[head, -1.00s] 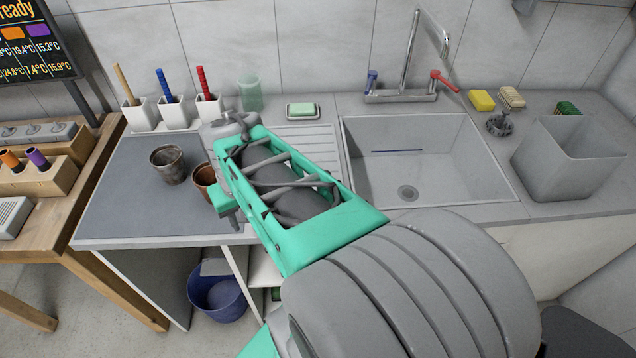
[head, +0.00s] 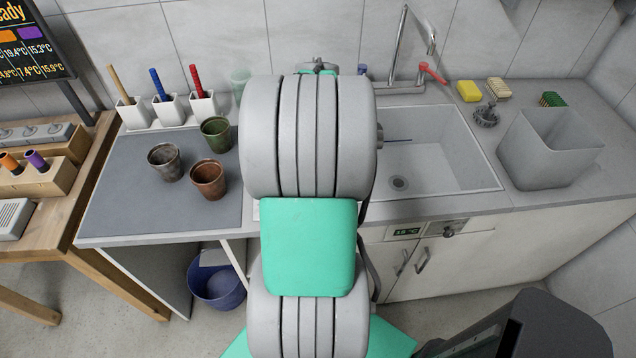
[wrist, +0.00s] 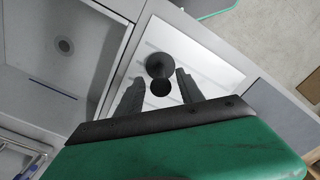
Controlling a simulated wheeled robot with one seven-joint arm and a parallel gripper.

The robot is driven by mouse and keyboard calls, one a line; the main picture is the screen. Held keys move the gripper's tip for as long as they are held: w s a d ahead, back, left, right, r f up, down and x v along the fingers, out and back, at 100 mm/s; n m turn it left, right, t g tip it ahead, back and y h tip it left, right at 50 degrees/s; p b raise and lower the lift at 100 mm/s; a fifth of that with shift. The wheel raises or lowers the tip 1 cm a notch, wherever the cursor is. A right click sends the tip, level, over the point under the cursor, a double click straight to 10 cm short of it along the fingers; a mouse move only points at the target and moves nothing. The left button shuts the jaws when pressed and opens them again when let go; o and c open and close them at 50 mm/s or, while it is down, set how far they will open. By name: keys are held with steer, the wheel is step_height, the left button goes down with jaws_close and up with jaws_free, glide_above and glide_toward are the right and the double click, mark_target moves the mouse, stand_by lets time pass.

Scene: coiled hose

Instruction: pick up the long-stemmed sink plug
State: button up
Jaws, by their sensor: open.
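The long-stemmed sink plug (wrist: 158,66) shows in the wrist view as a black piece with a round end and a narrower stem, on the pale panel (wrist: 205,65) beside the sink. In the head view my arm hides it. My gripper (wrist: 159,78) is open, its two dark fingers pointing at the plug, one to each side of it in the picture. I see no contact, and the height between fingers and plug is hard to tell. In the head view my arm hides the fingers.
The sink basin (head: 450,170) lies right of my arm, with the tap (head: 398,50) behind it. Several cups, one a brown cup (head: 208,180), stand on the grey mat (head: 120,205) to the left. A grey bin (head: 540,165) stands at the far right.

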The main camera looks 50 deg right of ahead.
step_height(320, 180, down, 5)
steer(key=shift+a+r+p, duration=0.1)
steer(key=shift+p, duration=0.45)
jaws_close()
